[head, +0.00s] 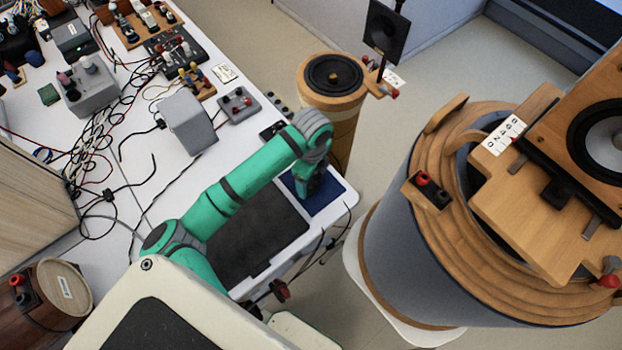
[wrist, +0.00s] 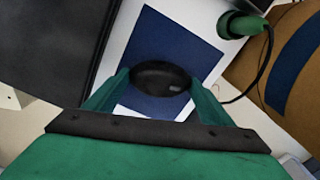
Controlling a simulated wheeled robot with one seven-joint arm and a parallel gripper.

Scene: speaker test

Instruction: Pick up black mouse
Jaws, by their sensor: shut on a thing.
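The black mouse (wrist: 160,78) is dark and rounded and sits between the two green fingers of my gripper (wrist: 159,88) in the wrist view. The fingers are shut on its sides. Behind it lies a blue mat (wrist: 190,40), which also shows in the head view (head: 326,201) near the corner of the white table. In the head view my gripper (head: 308,190) points down over this mat and hides the mouse. I cannot tell whether the mouse touches the mat or is held just above it.
A dark flat panel (head: 250,240) lies left of the mat on the white table (head: 340,188). A grey box (head: 188,122) and tangled cables (head: 110,110) are farther back. A wooden cylinder with a speaker (head: 334,76) stands behind, and a large barrel (head: 400,250) at right.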

